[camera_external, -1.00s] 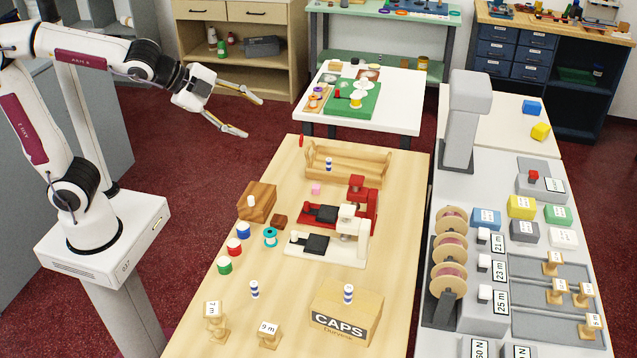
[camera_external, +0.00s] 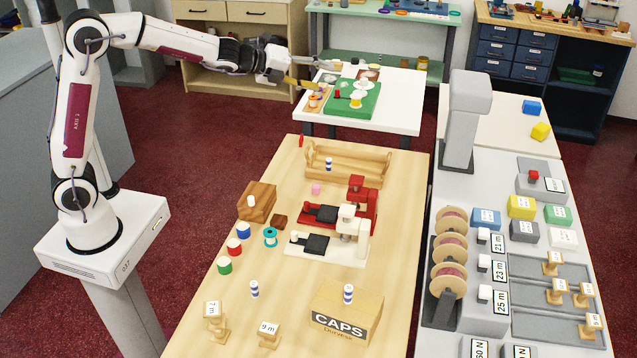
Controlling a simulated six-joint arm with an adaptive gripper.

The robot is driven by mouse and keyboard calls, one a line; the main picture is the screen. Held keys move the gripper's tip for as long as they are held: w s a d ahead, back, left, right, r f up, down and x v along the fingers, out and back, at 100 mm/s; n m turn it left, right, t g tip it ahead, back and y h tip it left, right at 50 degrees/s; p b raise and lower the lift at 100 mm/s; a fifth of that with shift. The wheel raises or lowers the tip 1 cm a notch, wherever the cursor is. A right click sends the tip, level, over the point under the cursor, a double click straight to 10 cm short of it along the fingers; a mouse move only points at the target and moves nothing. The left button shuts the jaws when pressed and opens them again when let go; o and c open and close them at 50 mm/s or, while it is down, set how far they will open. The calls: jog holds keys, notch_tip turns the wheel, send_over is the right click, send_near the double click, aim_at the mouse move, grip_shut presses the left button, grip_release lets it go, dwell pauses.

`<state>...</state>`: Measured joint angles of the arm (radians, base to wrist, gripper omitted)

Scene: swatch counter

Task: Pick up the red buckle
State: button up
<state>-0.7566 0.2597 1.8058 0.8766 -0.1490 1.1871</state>
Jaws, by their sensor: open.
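A small red oval piece, which looks like the red buckle (camera_external: 301,141), is at the far left corner of the wooden table (camera_external: 200,335). It is too small to make out its details. My gripper (camera_external: 322,75) is open and empty. It appears above and beyond the buckle in the picture, with its fingers pointing right and overlapping the left edge of the white table behind. Its height over that table is hard to tell.
A wooden tray (camera_external: 375,160), a wooden block (camera_external: 258,200), a red press (camera_external: 362,203) and a white press (camera_external: 350,250) stand on the wooden table. Several spools are along its left side. The white table (camera_external: 400,115) holds a green board (camera_external: 367,106).

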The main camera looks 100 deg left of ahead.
jog(key=a+f+m+t, duration=0.1)
jog(key=a+f+m, duration=0.45)
jog(key=a, duration=0.45)
jog(key=m+t+h, duration=0.1)
jog(key=m+h, duration=0.2)
jog(key=m, duration=0.6)
send_over(301, 141)
notch_tip(301, 141, down, 18)
jog(key=s+f+m+h, duration=0.3)
jog(key=s+f+m, duration=0.1)
jog(key=s+f, duration=0.5)
jog(key=shift+a+f, duration=0.4)
jog(key=shift+f, duration=0.45)
jog(key=shift+x, duration=1.25)
jog(key=shift+w+r, duration=0.1)
